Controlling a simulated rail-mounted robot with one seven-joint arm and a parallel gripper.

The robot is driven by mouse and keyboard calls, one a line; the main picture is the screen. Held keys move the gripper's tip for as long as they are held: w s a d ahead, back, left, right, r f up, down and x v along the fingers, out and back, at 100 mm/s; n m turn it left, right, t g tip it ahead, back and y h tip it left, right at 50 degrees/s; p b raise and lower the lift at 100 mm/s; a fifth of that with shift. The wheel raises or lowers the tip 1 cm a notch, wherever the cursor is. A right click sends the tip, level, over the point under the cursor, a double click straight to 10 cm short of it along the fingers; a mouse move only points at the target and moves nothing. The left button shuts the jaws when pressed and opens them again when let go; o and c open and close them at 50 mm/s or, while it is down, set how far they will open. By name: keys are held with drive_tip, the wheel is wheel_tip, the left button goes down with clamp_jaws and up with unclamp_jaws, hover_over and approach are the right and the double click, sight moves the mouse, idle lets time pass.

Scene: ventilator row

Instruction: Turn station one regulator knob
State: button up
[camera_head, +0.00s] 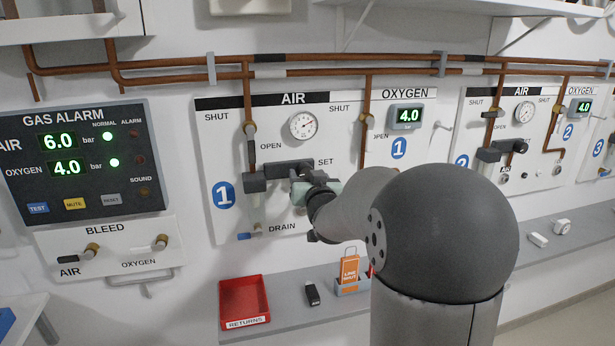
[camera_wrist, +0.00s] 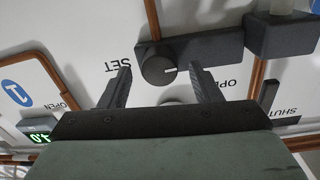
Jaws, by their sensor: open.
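In the head view my gripper (camera_head: 302,190) is in front of the station one panel (camera_head: 340,125), and my arm hides the knob and part of the panel.
The AIR gauge (camera_head: 303,125) and copper pipes (camera_head: 300,65) are above. The gas alarm panel (camera_head: 78,160) is at left. Below, a shelf (camera_head: 285,318) holds a red returns tray (camera_head: 245,324), a small dark item (camera_head: 312,294) and an orange tag (camera_head: 350,269).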

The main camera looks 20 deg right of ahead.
drive_tip(key=c, duration=1)
drive_tip(key=shift+f+n+b, duration=0.15)
drive_tip(key=shift+n+b, duration=0.15)
drive_tip(key=shift+b, duration=0.55)
drive_tip(key=n+b, duration=0.1)
drive_tip(key=b, duration=0.1)
drive_tip(key=n+b, duration=0.1)
drive_tip(key=b, duration=0.1)
drive_tip(key=shift+f, duration=0.25)
drive_tip(key=n+b, duration=0.4)
drive_tip(key=b, duration=0.3)
drive_tip(key=shift+a+n, duration=0.1)
drive_tip(key=shift+n, duration=0.2)
drive_tip(key=n+b, duration=0.4)
drive_tip(key=shift+r+n+b, duration=0.15)
drive_tip(key=shift+n+b, duration=0.15)
drive_tip(key=shift+r+n+b, duration=0.15)
drive_tip(key=shift+n+b, duration=0.95)
drive_tip(key=shift+n, duration=0.9)
drive_tip(key=shift+t, duration=0.3)
